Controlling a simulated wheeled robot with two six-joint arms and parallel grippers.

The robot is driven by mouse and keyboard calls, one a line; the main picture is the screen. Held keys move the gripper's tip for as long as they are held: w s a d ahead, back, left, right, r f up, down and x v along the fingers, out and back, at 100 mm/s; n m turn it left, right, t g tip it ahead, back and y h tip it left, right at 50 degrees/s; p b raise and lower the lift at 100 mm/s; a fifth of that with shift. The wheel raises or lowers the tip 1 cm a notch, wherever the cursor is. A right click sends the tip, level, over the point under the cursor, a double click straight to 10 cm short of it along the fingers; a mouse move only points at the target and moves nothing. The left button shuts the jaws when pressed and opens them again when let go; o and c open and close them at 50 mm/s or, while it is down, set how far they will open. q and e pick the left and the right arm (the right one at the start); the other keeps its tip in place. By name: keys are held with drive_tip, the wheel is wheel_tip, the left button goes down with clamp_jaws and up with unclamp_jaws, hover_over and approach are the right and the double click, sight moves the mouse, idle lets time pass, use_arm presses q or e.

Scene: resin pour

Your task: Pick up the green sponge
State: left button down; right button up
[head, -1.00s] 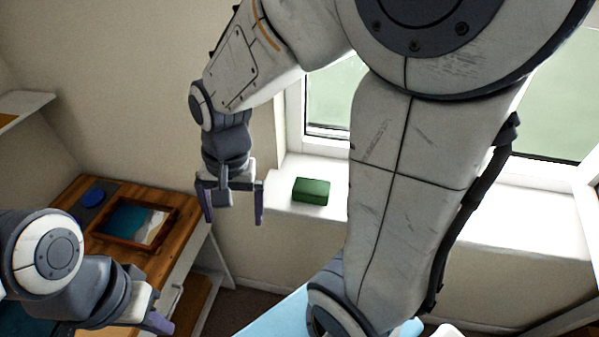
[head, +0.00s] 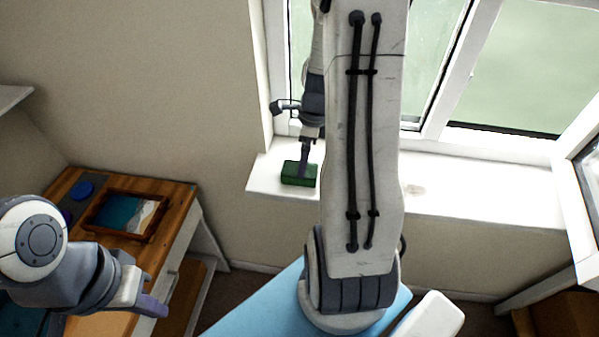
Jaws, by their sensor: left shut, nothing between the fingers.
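The green sponge (head: 292,180) is a small dark green block on the white window sill, left of my large arm. My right gripper (head: 303,172) points down at the sponge, with a finger overlapping it in the picture. I see this gripper edge-on, so whether its fingers are apart or touching the sponge cannot be told. My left gripper (head: 152,306) is at the lower left, shut and empty, far from the sponge, over the edge of the wooden desk.
The sill (head: 460,205) is otherwise bare to the right, below the window. The wooden desk (head: 180,212) at left holds a framed seascape picture (head: 125,216) and a blue round object (head: 82,190). A light blue surface (head: 250,305) lies below. My upright arm blocks part of the view.

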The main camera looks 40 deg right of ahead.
drive_tip(key=shift+w+a+f+p, duration=0.15)
drive_tip(key=shift+f, duration=0.7)
drive_tip(key=shift+w+a+f+p, duration=0.15)
drive_tip(key=shift+a+f, duration=0.05)
drive_tip(key=shift+f, duration=0.7)
drive_tip(key=shift+w+a+f+p, duration=0.15)
drive_tip(key=shift+f, duration=0.7)
drive_tip(key=c, duration=1.3)
